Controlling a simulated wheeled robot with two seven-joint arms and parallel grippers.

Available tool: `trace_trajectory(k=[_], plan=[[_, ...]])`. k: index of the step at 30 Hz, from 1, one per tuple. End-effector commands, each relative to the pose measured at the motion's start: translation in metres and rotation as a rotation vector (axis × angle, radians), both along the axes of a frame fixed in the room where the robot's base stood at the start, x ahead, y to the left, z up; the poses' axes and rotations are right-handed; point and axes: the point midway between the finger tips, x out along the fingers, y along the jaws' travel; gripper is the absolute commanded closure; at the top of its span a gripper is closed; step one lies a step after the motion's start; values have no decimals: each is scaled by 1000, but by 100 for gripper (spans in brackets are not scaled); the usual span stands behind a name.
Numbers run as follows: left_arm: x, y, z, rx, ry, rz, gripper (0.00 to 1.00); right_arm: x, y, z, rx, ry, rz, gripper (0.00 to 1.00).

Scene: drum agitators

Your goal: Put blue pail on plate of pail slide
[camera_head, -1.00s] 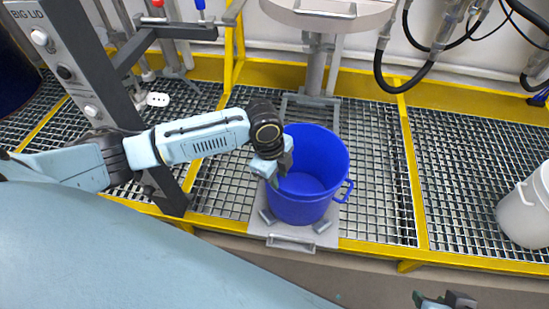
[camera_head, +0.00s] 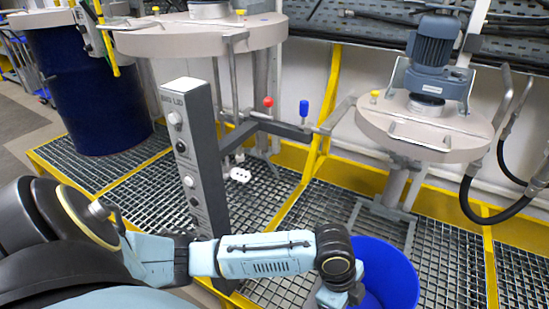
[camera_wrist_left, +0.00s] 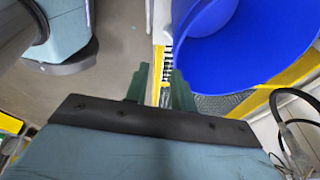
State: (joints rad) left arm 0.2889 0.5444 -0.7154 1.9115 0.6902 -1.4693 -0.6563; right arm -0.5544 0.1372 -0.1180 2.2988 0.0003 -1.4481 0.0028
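The blue pail (camera_head: 392,272) is at the lower right of the head view, cut off by the bottom edge. Its open mouth fills the upper right of the left wrist view (camera_wrist_left: 235,45). My left gripper (camera_head: 340,296) is beside the pail's left side. In the left wrist view its two green fingers (camera_wrist_left: 160,88) stand apart with an empty gap between them, and the pail is right of the right finger. Part of the grey pail slide (camera_head: 384,211) shows behind the pail; its plate is out of view. My right gripper is not in view.
A grey control post (camera_head: 195,165) stands left of the pail, behind my left forearm. A round lid with a motor (camera_head: 428,125) is above and behind the pail. Black hoses (camera_head: 475,205) hang at the right. Metal grating with yellow edges (camera_head: 275,225) surrounds the pail.

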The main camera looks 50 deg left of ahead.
Motion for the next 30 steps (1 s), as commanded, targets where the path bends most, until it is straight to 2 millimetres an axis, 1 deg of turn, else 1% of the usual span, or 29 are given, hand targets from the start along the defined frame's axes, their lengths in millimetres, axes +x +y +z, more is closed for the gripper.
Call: trace_trajectory(k=[1, 2, 4, 6, 8, 12, 15, 18, 21, 30], plan=[[-16, -12, -5, -45, 8, 89, 75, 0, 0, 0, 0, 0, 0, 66], [-22, -14, -6, -63, 7, 149, 75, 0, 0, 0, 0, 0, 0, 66], [-36, -15, -9, -100, 8, 300, 75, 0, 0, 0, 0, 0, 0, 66], [-50, -10, -12, -126, 15, 463, 75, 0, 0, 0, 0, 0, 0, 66], [-64, 0, -15, -137, 22, 611, 75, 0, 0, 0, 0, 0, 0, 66], [-98, 35, -22, -123, 33, 935, 75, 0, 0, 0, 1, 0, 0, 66], [-121, 60, -25, -90, 32, 1109, 75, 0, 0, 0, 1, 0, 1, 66], [-136, 77, -27, -63, 27, 1217, 75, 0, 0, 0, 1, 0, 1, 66], [-143, 85, -27, -49, 23, 1265, 75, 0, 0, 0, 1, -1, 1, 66], [-144, 86, -27, -47, 21, 1270, 75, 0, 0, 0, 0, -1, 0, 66]])
